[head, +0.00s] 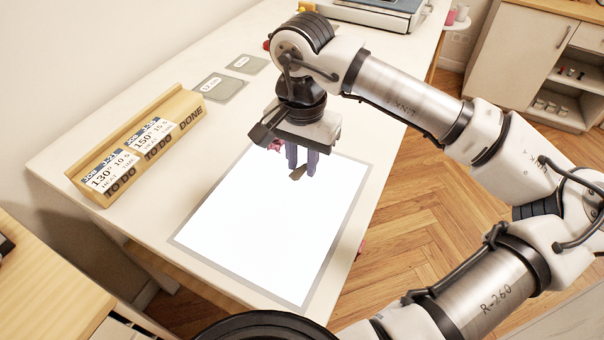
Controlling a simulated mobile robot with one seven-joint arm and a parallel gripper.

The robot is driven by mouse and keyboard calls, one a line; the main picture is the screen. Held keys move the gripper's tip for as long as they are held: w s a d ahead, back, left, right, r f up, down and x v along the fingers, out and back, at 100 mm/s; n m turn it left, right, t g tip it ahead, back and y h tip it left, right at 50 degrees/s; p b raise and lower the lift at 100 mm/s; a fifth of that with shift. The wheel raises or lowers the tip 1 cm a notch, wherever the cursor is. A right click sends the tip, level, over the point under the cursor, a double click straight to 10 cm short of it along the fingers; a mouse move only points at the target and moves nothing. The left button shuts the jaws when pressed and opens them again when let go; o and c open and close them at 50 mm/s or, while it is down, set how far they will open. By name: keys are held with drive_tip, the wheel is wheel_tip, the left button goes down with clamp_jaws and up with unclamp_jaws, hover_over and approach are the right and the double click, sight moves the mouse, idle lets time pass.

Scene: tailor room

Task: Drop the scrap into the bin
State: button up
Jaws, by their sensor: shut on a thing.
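My gripper (302,160) hangs above the far part of a bright white panel with a grey border (180,240) on the table. Its fingers point down and are shut on a small brown scrap (298,173), which shows at the fingertips. Much of the scrap is hidden by the fingers. I cannot make out a bin in the head view.
A wooden rack (140,145) with job cards marked "TO DO" and "DONE" stands on the table's left. Two grey squares (220,88) lie behind it. A grey machine (375,12) sits at the far end. Wooden floor (440,215) and a cabinet (525,55) lie right of the table.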

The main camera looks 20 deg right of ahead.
sight(302, 192)
drive_tip(key=shift+f, duration=2.6)
drive_tip(key=shift+f, duration=0.2)
drive_tip(key=o, duration=1)
drive_tip(key=shift+r, duration=0.1)
drive_tip(key=shift+c, duration=0.2)
